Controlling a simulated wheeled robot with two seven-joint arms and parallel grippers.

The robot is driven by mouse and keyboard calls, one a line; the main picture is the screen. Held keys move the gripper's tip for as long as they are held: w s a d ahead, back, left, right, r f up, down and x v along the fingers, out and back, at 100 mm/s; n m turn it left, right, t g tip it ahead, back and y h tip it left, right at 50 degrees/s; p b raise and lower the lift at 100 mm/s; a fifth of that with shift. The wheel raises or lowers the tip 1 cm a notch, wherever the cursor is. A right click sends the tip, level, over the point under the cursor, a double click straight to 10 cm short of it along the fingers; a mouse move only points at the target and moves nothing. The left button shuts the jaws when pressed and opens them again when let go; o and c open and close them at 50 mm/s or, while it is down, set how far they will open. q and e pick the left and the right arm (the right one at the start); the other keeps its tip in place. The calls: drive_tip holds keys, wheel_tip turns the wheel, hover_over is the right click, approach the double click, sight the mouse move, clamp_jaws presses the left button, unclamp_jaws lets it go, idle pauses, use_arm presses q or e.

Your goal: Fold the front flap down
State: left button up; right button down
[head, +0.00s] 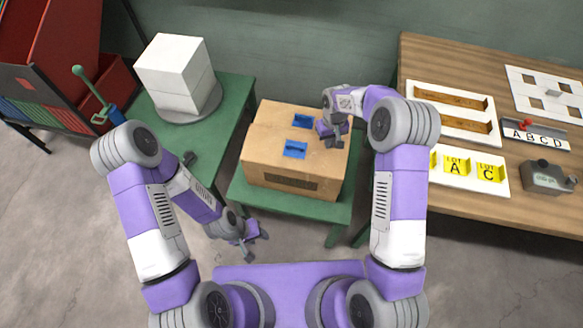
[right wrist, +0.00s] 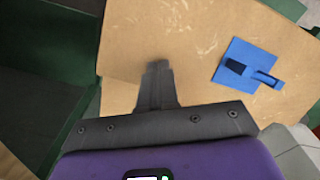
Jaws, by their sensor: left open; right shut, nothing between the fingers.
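A tan cardboard box (head: 268,125) stands with its top looking flat. A blue tab with a raised grip (head: 295,149) is on the nearer part of the top, and a second blue tab (head: 303,121) is further back. I cannot make out the seam between flaps. My right gripper (head: 335,140) is shut and empty over the right part of the box top. In the right wrist view its fingers (right wrist: 160,78) point at the cardboard (right wrist: 150,35), beside one blue tab (right wrist: 245,66); contact is unclear. My left gripper (head: 257,244) is open and empty, low in front of the box.
The box rests on a green stand (head: 245,196). A green table (head: 228,98) with a white block (head: 175,68) on a round grey plate is at left. A wooden table (head: 440,58) with trays and yellow lettered cards (head: 457,168) is at right. The floor in front is clear.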

drive_tip(key=shift+w+d+f+b, duration=0.1)
drive_tip(key=shift+w+f+b, duration=0.1)
drive_tip(key=shift+f+b, duration=0.5)
drive_tip(key=shift+w+f+b, duration=0.15)
drive_tip(key=shift+f+b, duration=0.25)
drive_tip(key=shift+f, duration=0.5)
drive_tip(key=shift+r, duration=0.1)
drive_tip(key=shift+r+p, duration=0.3)
drive_tip(key=shift+p, duration=0.1)
wheel_tip(320, 180, up, 8)
drive_tip(key=p, duration=0.5)
drive_tip(key=shift+r, duration=0.2)
drive_tip(key=shift+f, duration=0.1)
